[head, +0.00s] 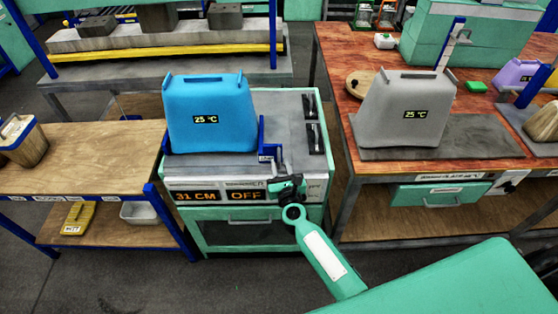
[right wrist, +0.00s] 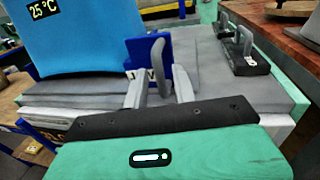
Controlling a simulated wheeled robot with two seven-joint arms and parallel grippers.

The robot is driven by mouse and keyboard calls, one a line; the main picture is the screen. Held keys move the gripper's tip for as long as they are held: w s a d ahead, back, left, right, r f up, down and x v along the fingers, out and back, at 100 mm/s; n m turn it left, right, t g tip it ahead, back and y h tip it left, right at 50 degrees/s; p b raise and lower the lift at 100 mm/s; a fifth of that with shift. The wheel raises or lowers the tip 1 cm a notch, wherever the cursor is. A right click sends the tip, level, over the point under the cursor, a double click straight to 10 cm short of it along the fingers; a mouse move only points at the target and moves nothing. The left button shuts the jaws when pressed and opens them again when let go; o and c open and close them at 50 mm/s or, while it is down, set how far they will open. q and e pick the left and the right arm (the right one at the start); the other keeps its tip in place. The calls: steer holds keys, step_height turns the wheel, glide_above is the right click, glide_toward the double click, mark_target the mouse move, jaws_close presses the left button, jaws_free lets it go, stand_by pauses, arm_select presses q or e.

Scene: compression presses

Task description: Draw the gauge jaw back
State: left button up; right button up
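The gauge jaw (head: 263,140) is a blue upright plate on the grey bed of the press (head: 292,116), at the right side of a blue container (head: 212,112) reading 25 °C. In the right wrist view the blue jaw (right wrist: 141,54) carries a grey loop handle (right wrist: 158,62). My right gripper (head: 281,166) is at the jaw's near side. In the right wrist view its two fingers (right wrist: 160,84) stand apart on either side of the handle, with a gap visible. The displays (head: 220,195) on the press front read 31 CM and OFF. My left gripper is out of view.
Two black-based handles (head: 312,123) sit on the right of the press bed. A grey container (head: 411,112) stands on the red-brown table (head: 345,62) to the right. A wooden table (head: 80,150) stands to the left.

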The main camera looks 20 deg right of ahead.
steer(key=shift+w+d, duration=0.1)
steer(key=shift+w, duration=0.85)
jaws_close()
steer(key=d, duration=0.2)
steer(key=s+d, duration=0.1)
steer(key=d, duration=0.2)
steer(key=s+d+b, duration=0.1)
steer(key=d, duration=0.2)
steer(key=shift+s+d+f, duration=0.1)
steer(key=shift+s+d, duration=0.1)
